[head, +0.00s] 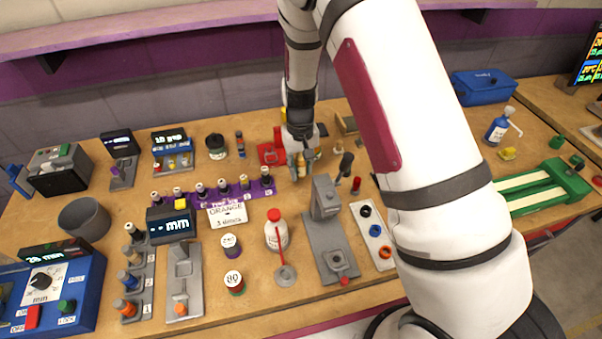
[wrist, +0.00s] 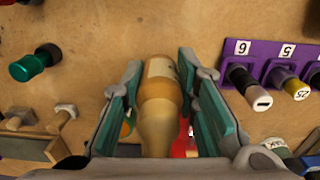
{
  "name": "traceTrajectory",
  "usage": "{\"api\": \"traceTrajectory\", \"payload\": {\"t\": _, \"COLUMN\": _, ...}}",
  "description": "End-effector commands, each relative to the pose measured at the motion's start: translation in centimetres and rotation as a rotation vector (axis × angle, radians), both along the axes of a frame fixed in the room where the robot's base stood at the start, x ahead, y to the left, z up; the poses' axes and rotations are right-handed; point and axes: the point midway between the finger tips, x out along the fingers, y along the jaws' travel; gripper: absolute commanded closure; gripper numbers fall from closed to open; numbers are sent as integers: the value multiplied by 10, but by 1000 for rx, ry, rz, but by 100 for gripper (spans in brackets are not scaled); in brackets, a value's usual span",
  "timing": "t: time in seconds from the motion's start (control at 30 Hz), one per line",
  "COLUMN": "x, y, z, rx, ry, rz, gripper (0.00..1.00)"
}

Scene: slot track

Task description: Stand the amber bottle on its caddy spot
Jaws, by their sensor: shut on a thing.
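The amber bottle (head: 301,169) is upright between the fingers of my gripper (head: 302,158) in the head view, near the back of the bench. In the wrist view my gripper (wrist: 161,80) is shut on the amber bottle (wrist: 160,95), with a teal-padded finger on each side. I cannot tell whether its base touches the bench. A red holder (head: 267,154), which may be the caddy, lies just left of the bottle. A red bottle-like thing (head: 277,135) stands at it. A red patch (wrist: 189,148) shows behind the fingers in the wrist view. The caddy spot is not clearly visible.
A purple rack (head: 238,193) with several numbered plugs lies left of my gripper. A dark-handled tool (head: 345,163) and a small red item (head: 356,185) stand close on the right. A grey fixture (head: 325,235) stands in front.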

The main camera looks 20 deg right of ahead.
Motion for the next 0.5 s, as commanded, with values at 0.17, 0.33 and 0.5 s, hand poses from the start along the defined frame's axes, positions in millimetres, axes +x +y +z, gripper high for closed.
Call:
{"api": "traceTrajectory", "payload": {"t": 0.17, "x": -1, "y": -1, "z": -25, "rx": 0, "ry": 3, "rz": -2, "gripper": 100}}
{"api": "traceTrajectory", "payload": {"t": 0.33, "x": 0, "y": 0, "z": -28, "rx": 0, "ry": 0, "rz": -1, "gripper": 100}}
{"api": "traceTrajectory", "payload": {"t": 0.5, "x": 0, "y": 0, "z": -29, "rx": 0, "ry": 1, "rz": -1, "gripper": 100}}
